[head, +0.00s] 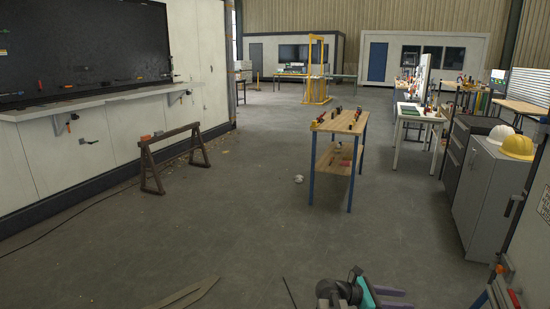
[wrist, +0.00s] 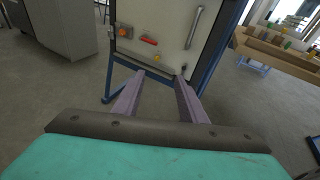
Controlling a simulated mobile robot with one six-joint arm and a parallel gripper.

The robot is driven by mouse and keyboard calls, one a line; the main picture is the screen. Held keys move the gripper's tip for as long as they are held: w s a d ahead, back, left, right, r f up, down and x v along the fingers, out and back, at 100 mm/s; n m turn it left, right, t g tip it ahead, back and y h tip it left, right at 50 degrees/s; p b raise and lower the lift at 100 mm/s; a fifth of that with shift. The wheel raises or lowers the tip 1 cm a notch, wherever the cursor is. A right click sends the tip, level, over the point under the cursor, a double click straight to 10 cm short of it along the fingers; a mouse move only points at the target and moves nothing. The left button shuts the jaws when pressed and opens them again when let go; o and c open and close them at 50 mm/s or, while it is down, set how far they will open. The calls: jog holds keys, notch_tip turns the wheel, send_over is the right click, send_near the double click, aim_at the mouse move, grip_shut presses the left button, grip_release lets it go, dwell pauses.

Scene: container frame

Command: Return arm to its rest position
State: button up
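My gripper (wrist: 160,77) shows in the wrist view with its two purple fingers spread apart and nothing between them. Beyond the fingertips is an upright pale panel (wrist: 155,40) in a blue frame, with small red and orange items on its face. I cannot tell how far the fingertips are from it. In the head view, my arm's end, with its teal part and purple fingers (head: 395,299), is low at the bottom edge, right of centre. The rest of my arm is mostly out of the picture.
A wooden-topped table (head: 340,122) with blue legs stands ahead. Grey cabinets (head: 485,195) bearing white and yellow helmets line the right. A brown sawhorse (head: 172,150) stands at left near a wall shelf (head: 90,104). A flat wooden piece (head: 190,293) lies in front. The middle floor is mostly clear.

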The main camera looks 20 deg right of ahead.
jog(key=a+f+t+y, duration=0.2)
jog(key=a+f+y, duration=0.3)
jog(key=a+f, duration=1.85)
jog(key=s+a+f+m+y, duration=0.4)
jog(key=s+a+f+m, duration=0.2)
jog(key=a, duration=0.6)
jog(key=s+a+f+m+g+y, duration=0.1)
jog(key=s+a+f+m+y, duration=0.4)
jog(key=a+f+m, duration=0.3)
jog(key=s+a, duration=0.1)
jog(key=a, duration=0.3)
jog(key=shift+a, duration=0.15)
jog(key=shift+f, duration=0.1)
